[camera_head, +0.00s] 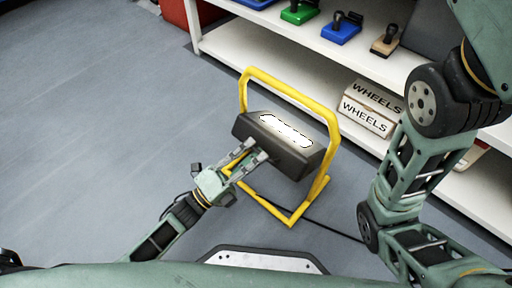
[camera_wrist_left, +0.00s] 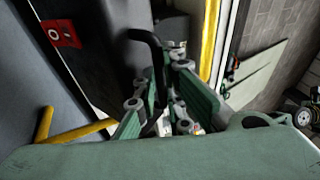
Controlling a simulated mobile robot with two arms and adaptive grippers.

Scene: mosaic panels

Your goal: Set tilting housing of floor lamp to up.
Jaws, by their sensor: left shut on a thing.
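The floor lamp has a yellow tube frame (camera_head: 287,91) standing on the floor and a black tilting housing (camera_head: 299,163) held between its sides. The lit panel (camera_head: 285,131) of the housing faces largely upward in the head view. My left gripper (camera_head: 253,157) is at the left rear side of the housing, shut on its handle. In the left wrist view the black handle (camera_wrist_left: 146,37) runs down between the fingers (camera_wrist_left: 168,105). The dark housing (camera_wrist_left: 98,50) with a red switch (camera_wrist_left: 62,33) is beside it. My right gripper is not in view; only my right arm shows.
A white shelf (camera_head: 262,53) stands behind the lamp, with stamps (camera_head: 341,29) on top and boxes marked WHEELS (camera_head: 367,110) on the lower board. A black cable (camera_head: 335,228) runs along the floor at the right. The floor (camera_head: 90,110) at the left is clear.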

